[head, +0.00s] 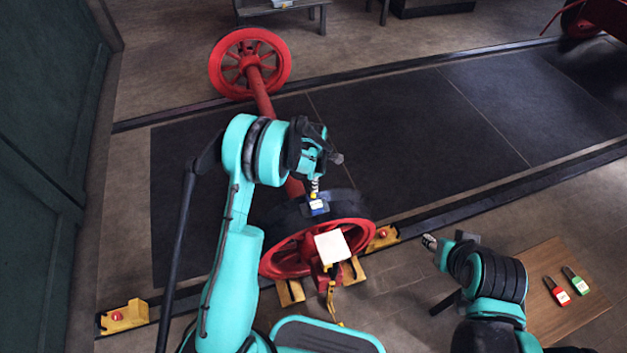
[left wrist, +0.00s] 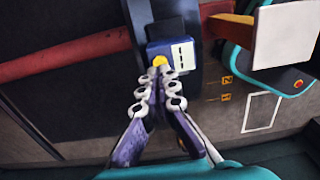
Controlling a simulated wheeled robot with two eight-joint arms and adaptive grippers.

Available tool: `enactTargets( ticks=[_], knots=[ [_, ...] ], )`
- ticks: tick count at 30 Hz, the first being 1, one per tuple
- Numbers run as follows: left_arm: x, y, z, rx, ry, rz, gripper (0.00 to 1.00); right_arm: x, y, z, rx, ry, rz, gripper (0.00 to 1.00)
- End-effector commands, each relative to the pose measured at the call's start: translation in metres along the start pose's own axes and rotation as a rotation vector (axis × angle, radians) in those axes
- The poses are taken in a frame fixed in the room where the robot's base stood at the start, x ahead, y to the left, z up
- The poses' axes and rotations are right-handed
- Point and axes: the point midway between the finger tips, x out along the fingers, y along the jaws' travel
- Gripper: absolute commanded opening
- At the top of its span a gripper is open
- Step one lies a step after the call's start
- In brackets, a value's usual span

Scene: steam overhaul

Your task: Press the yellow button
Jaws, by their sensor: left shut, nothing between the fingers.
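The yellow button (left wrist: 159,60) sits on a small blue box (left wrist: 181,51) with a white label, in the left wrist view. In the head view the box (head: 319,208) is on the dark band near the front red wheel. My left gripper (head: 316,184) is shut and empty, its tips right at the button. The fingertips also show in the left wrist view (left wrist: 161,73), just below the button and partly overlapping it; I cannot tell whether they touch. My right gripper (head: 430,241) is apart at the right, and its jaw opening is unclear.
The red wheelset has a front wheel (head: 358,233) and a far wheel (head: 250,63) joined by an axle. A white panel (head: 332,246) stands close to the box. Yellow chocks (head: 125,316) sit along the rail. A wooden board (head: 540,315) holds red and green tags.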

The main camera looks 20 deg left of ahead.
Motion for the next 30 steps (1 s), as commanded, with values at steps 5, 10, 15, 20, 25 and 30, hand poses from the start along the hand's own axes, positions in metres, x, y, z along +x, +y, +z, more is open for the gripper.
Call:
enactTargets(
  ticks=[5, 10, 15, 20, 25, 30],
  knots=[
    [0.024, 0.000, 0.000, 0.000, 0.000, 0.000, 0.00, 0.010, 0.000, 0.007, 0.000, 0.000, 0.000, 0.40],
    [0.029, 0.000, 0.000, 0.000, 0.000, 0.000, 0.00, 0.012, 0.000, 0.008, 0.000, 0.000, 0.000, 0.40],
    [0.028, 0.000, 0.000, 0.000, 0.000, 0.000, 0.00, 0.011, 0.000, 0.008, 0.000, 0.000, 0.000, 0.40],
    [0.030, 0.000, 0.000, 0.000, 0.000, 0.000, 0.00, 0.013, 0.000, 0.009, 0.000, 0.000, 0.000, 0.40],
    [0.047, 0.000, 0.000, 0.000, 0.000, 0.000, 0.00, 0.023, 0.000, 0.017, 0.000, 0.000, 0.000, 0.40],
    [0.049, -0.001, 0.000, 0.000, 0.000, -0.002, 0.00, 0.023, 0.000, 0.016, 0.000, 0.000, 0.000, 0.40]
  ],
)
